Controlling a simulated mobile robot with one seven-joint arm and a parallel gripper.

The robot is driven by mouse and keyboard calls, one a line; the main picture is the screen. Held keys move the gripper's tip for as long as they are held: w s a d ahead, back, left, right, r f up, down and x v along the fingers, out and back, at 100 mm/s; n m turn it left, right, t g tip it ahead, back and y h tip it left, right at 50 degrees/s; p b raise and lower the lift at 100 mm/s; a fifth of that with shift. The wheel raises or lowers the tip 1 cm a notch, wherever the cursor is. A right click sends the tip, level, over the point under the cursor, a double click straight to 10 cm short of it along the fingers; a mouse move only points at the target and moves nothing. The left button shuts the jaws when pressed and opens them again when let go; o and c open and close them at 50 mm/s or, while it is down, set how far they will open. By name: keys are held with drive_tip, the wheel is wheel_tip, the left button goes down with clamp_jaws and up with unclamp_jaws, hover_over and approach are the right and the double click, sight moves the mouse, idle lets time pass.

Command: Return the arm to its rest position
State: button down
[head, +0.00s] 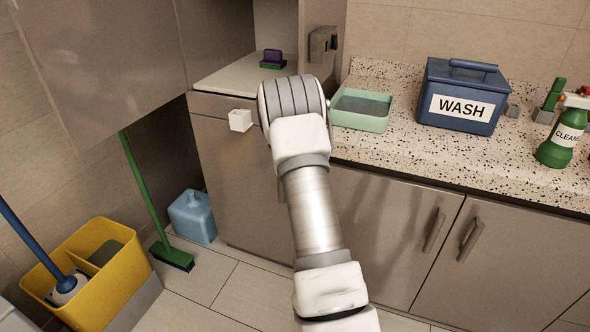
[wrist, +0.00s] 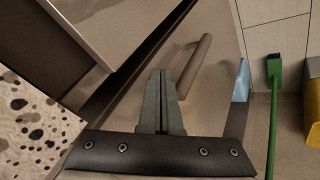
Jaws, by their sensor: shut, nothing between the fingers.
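My arm (head: 312,205) reaches up from the bottom of the head view, in front of the lower cabinets. Its far end bends away, and the fingers are hidden there. In the wrist view my gripper (wrist: 160,75) has its two dark fingers together, with nothing held between them. The fingers point toward a brown cabinet front with a handle (wrist: 193,65). I cannot tell whether they touch it. The speckled counter (wrist: 25,125) is close at the left of the wrist view.
A green tray (head: 360,122), blue WASH box (head: 462,82) and green spray bottle (head: 562,140) stand on the counter. A yellow mop bucket (head: 125,285), green broom (head: 145,190) and blue jug (head: 192,218) are on the floor at left. Floor in front is partly clear.

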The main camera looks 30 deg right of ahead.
drive_tip(key=shift+s+a+r, duration=0.15)
drive_tip(key=shift+s+r, duration=0.35)
drive_tip(key=shift+r, duration=0.1)
drive_tip(key=s+a+r+y, duration=0.1)
drive_tip(key=s+a+r, duration=0.3)
drive_tip(key=a+r, duration=0.25)
drive_tip(key=s+a+r+m, duration=0.1)
drive_tip(key=s+a+r, duration=0.4)
drive_tip(key=r, duration=0.3)
drive_tip(key=s+a+r+y, duration=0.1)
drive_tip(key=s+a+r, duration=0.3)
drive_tip(key=a+r, duration=0.3)
drive_tip(key=s+a+r+y+p, duration=0.1)
drive_tip(key=s+a, duration=0.4)
drive_tip(key=s, duration=0.3)
drive_tip(key=s+a+r+n+y, duration=0.1)
drive_tip(key=s+a+r, duration=0.1)
drive_tip(key=s+a, duration=0.5)
drive_tip(key=s+a+r+y+p, duration=0.1)
drive_tip(key=s+a, duration=0.2)
drive_tip(key=s, duration=0.7)
wheel_tip(320, 180, up, 12)
drive_tip(key=p, duration=1.1)
drive_tip(key=shift+r+p, duration=0.25)
drive_tip(key=shift+p, duration=0.1)
